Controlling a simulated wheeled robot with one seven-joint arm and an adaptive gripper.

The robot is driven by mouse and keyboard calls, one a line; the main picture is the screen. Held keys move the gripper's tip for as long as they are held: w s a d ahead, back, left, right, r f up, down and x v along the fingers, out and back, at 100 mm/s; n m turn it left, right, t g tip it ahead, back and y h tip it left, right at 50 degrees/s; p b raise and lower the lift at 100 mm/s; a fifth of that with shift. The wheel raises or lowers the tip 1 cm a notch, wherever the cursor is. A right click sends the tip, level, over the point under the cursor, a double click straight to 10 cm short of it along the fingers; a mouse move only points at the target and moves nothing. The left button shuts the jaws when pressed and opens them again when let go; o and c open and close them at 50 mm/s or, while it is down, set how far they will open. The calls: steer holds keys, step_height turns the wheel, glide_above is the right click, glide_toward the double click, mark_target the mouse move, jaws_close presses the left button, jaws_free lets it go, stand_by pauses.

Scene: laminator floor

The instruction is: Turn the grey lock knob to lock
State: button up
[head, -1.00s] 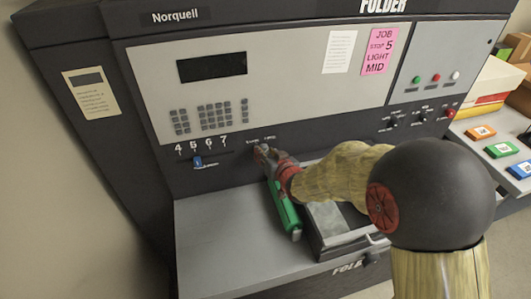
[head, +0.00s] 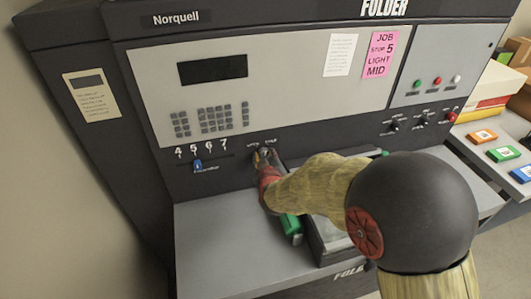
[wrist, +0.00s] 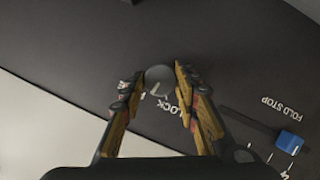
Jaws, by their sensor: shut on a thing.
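The grey lock knob (wrist: 159,74) sits on the dark panel, between my fingertips in the wrist view. A pale pointer mark shows on it, near the word LOCK, part of whose label is hidden by a finger. My gripper (wrist: 158,86) is closed on the knob's sides. In the head view my gripper (head: 263,158) is at the panel below two small white labels, and its fingers mostly hide the knob there. I cannot tell exactly which label the pointer lines up with.
A blue slider (head: 197,163) under the numbers 4 to 7 is left of my gripper; it also shows in the wrist view (wrist: 289,142). A green bar (head: 291,225) lies below my arm, beside a grey tray. Small black switches (head: 394,124) are to the right.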

steer(key=n+h+p, duration=0.1)
steer(key=p, duration=0.1)
steer(key=n+t+p, duration=0.1)
steer(key=n, duration=0.1)
steer(key=shift+a+h+p, duration=0.25)
steer(key=shift+h+p, duration=0.15)
steer(key=n, duration=0.1)
steer(key=n+t+h+p, duration=0.1)
steer(key=n, duration=0.1)
steer(key=n+t, duration=0.1)
steer(key=shift+f+n+h, duration=0.25)
steer(key=shift+n+h, duration=0.05)
steer(key=shift+n, duration=0.1)
steer(key=o, duration=1.1)
steer(key=shift+o, duration=0.2)
steer(key=shift+s, duration=0.1)
steer(key=s+a+r, duration=0.1)
steer(key=s, duration=1)
steer(key=shift+s+a, duration=0.2)
steer(key=shift+s, duration=0.2)
